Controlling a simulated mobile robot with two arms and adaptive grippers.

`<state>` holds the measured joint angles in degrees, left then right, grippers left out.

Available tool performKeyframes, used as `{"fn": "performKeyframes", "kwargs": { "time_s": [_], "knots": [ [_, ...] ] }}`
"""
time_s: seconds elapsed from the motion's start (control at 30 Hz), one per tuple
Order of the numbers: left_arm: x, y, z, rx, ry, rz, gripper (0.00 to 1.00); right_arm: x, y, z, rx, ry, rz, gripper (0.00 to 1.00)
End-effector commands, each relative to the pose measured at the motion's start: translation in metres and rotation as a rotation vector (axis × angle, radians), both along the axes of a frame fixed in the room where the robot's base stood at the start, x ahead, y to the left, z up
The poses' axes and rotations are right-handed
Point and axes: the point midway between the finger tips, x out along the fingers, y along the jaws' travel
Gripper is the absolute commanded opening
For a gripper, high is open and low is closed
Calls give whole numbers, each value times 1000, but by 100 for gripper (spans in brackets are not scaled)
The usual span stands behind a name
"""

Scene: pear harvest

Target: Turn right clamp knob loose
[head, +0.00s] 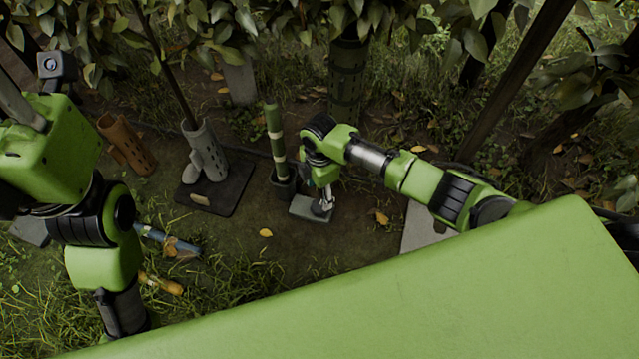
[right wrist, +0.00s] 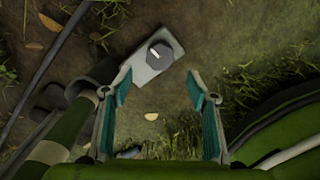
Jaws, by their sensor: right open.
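The clamp knob (right wrist: 160,54) is a dark grey, faceted knob with a pale mark on top. It sits on a light grey plate (right wrist: 147,72) in the right wrist view. The plate also shows in the head view (head: 303,209), low on the ground. My right gripper (right wrist: 158,77) is open, with teal pads spread apart and nothing between them. The knob lies beyond the fingertips, between their lines, and they appear apart from it. In the head view my right gripper (head: 323,204) points down over the plate and hides the knob. My left arm is at the left, its fingers not visible.
A green and cream banded pole (head: 275,140) stands in a dark socket beside the plate. Left of it are a grey perforated tube (head: 205,150) on a black mat (head: 228,195) and a brown tube (head: 127,145). Leafy branches hang across the top.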

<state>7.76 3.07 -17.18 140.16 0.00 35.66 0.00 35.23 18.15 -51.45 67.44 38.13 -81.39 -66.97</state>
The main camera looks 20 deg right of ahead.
Motion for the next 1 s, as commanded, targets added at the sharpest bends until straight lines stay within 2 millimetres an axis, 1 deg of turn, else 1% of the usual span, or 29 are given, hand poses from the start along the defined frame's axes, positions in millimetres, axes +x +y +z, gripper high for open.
{"fn": "performKeyframes", "kwargs": {
  "time_s": [0.03,0.1,0.2,0.3,0.87,0.97,1.0],
  "knots": [
    [0,0,0,0,0,0,40,0,0,9,1,-3,0,53],
    [0,0,0,0,0,0,40,1,0,20,1,-2,0,53],
    [0,0,0,0,0,0,40,1,0,30,0,-2,0,53],
    [0,0,0,0,-1,0,40,0,0,36,-1,0,-1,53],
    [0,0,0,0,-1,0,40,0,0,38,0,1,0,53],
    [6,-1,-2,7,27,3,40,-5,4,36,7,1,-6,53],
    [14,-3,-4,15,61,9,40,-9,8,34,15,1,-14,53]
  ]
}}
